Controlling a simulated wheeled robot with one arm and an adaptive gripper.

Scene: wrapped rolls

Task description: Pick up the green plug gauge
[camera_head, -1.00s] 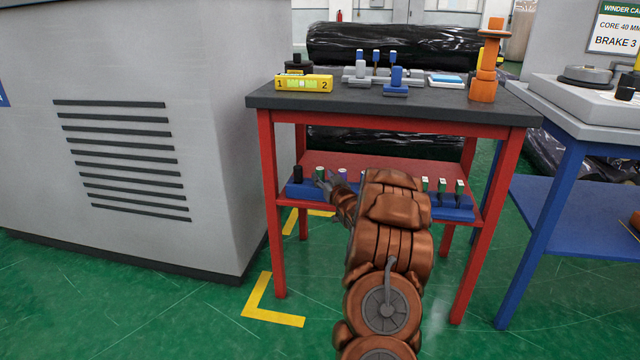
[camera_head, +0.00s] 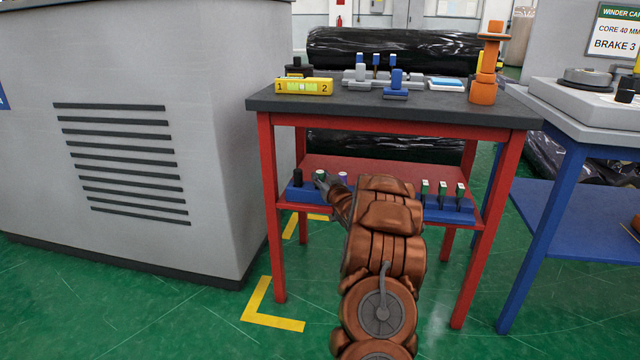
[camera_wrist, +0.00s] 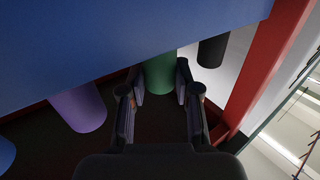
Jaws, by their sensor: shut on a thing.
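The green plug gauge (camera_head: 320,174) stands at the left end of the blue rack (camera_head: 300,191) on the red lower shelf, between a black gauge (camera_head: 298,176) and a purple one (camera_head: 342,177). My gripper (camera_head: 324,184) reaches it from the front right and is shut on it. In the wrist view the green gauge (camera_wrist: 160,72) is between the two fingertips (camera_wrist: 158,92), against the blue rack body (camera_wrist: 110,45). Its top is level with its neighbours in the head view. My fingers hide its lower part there.
In the wrist view the purple gauge (camera_wrist: 78,108) and black gauge (camera_wrist: 212,50) flank my fingers closely. The dark tabletop (camera_head: 350,102) lies above the shelf, with red legs (camera_head: 270,200) at the sides.

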